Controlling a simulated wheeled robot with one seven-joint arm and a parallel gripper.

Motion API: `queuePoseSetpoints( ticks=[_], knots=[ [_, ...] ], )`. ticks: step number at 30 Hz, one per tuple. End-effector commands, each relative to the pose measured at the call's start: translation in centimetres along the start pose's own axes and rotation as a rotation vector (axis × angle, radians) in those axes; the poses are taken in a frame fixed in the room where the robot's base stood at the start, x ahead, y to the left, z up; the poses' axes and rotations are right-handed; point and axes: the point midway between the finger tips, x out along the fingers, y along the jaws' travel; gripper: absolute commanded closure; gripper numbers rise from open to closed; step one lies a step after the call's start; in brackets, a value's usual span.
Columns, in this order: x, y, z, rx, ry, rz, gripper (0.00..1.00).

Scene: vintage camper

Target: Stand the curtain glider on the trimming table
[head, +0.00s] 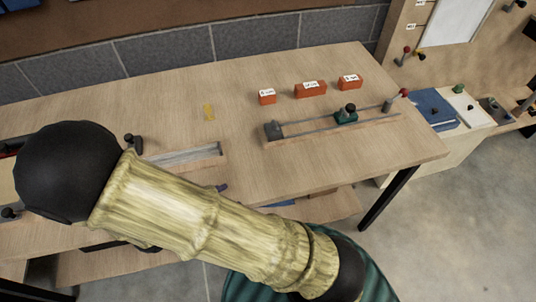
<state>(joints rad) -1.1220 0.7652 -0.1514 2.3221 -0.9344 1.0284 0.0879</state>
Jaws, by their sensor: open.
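A long light-wood table (245,85), perhaps the trimming table, runs along the grey wall. On its right half is a fixture with two thin rails on a wooden base (330,130). A dark green block with a black knob (346,116) sits on these rails. It may be the curtain glider, but I cannot tell for sure. My gripper is not in view.
Several orange labelled blocks (310,89) stand behind the rails. A shallow wooden tray (185,158) is partly behind my arm. At right, a second bench holds a blue board (433,108) and a white board (466,107).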

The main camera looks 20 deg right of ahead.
Motion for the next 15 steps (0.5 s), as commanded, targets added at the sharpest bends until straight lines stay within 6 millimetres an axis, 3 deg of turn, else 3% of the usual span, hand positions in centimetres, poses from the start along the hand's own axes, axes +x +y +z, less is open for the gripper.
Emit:
queuePoseSetpoints(
  ticks=[7, 15],
  knots=[
    [2.8, -2.6, 3.5, 0.366, 0.232, -0.41, 0.56],
    [3.8, -3.1, 6.6, 0.843, 0.461, -0.727, 0.56]
  ],
)
